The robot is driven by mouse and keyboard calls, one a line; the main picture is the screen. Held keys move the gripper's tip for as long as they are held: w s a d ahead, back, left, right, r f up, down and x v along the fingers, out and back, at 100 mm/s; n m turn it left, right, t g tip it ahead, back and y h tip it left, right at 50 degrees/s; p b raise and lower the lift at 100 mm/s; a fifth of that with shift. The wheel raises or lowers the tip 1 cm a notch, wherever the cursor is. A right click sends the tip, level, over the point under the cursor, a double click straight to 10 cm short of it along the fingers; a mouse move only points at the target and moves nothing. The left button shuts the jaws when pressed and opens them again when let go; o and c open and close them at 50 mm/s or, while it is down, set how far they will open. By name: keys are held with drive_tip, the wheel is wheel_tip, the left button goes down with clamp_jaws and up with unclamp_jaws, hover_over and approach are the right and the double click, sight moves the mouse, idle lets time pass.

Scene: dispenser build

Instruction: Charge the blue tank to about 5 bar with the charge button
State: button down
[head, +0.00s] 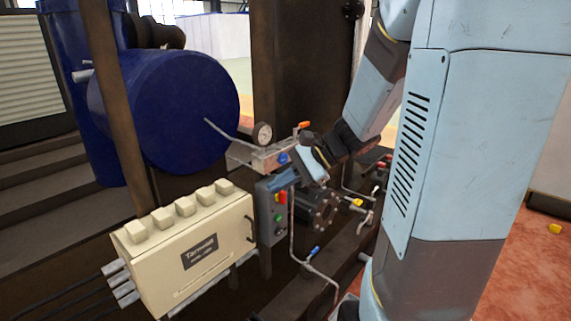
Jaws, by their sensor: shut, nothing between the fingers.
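The blue tank (175,110) lies on its side at the left, its round end facing me. A thin pipe runs from it towards a small round gauge (262,134); its reading is too small to tell. I cannot tell which is the charge button. My gripper (277,183) is shut and empty at the top of the control box, angled down to the left. Whether it touches the box I cannot tell.
A cream electrical cabinet (190,250) with cables stands in front at the left. A brown post (116,110) crosses before the tank. Pipes and valves with orange, yellow and blue handles (315,251) crowd the area around and right of the box.

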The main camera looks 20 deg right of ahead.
sight(284, 160)
drive_tip(key=w+d+f+m+t, duration=0.4)
drive_tip(key=w+d+m+t, duration=0.2)
drive_tip(key=w+d+m, duration=0.1)
drive_tip(key=w+d+f+m+t+h, duration=0.1)
drive_tip(key=w+d+f+m+t, duration=0.4)
drive_tip(key=d+m, duration=0.5)
drive_tip(key=w+d+t, duration=0.1)
drive_tip(key=d+t, duration=0.1)
drive_tip(key=shift+w+d+h, duration=0.3)
drive_tip(key=shift+w, duration=0.05)
drive_tip(key=shift+w+a, duration=0.1)
drive_tip(key=x, duration=1.3)
drive_tip(key=shift+w+a, duration=0.2)
drive_tip(key=shift+w, duration=0.15)
